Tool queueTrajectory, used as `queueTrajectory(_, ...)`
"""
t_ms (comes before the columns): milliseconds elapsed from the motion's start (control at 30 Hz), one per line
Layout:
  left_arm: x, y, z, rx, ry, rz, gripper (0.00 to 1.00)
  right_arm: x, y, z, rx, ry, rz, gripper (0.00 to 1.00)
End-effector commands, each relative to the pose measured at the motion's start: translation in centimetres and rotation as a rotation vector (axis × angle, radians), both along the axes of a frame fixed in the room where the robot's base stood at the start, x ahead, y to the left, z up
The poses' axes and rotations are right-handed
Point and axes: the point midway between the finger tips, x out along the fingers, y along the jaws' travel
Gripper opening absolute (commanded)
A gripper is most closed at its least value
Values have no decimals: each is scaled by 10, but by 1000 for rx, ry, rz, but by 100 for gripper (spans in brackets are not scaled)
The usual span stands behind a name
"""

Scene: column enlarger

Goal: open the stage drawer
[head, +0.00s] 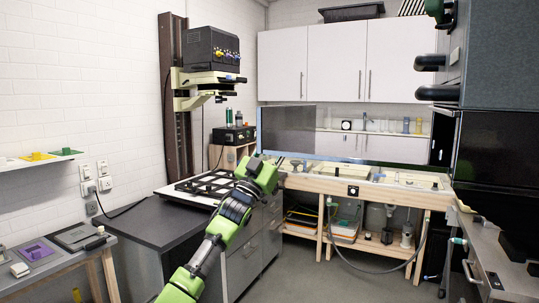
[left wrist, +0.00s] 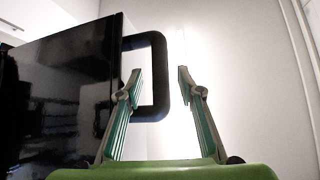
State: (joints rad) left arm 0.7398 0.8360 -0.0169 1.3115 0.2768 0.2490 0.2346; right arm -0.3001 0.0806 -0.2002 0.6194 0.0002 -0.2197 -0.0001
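In the left wrist view, a black D-shaped handle (left wrist: 159,76) stands out from a glossy black front (left wrist: 62,95). My left gripper (left wrist: 160,73) is open there, one finger on each side of the handle's outer bar. No clear contact shows. I cannot tell whether this front is the stage drawer. In the head view, my green left arm reaches up from the bottom to the middle; its fingertips are not clear there. The enlarger head (head: 212,50) is on a dark column (head: 177,95), above the baseboard (head: 205,187).
A wooden sink bench (head: 345,188) runs along the back, under white wall cabinets (head: 335,65). A dark counter (head: 150,222) stands left of my arm. Dark equipment (head: 495,140) and a steel bench (head: 505,270) border the right. The grey floor (head: 335,280) is open between.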

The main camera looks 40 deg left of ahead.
Motion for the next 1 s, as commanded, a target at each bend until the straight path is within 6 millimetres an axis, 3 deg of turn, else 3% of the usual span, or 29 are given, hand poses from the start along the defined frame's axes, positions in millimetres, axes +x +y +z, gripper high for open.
queueTrajectory(467,-51,-3,-50,0,1,0,34,0,1,0,0,-1,0,40)
queueTrajectory(1000,-59,-3,-56,0,-1,1,34,0,1,0,1,-1,0,40)
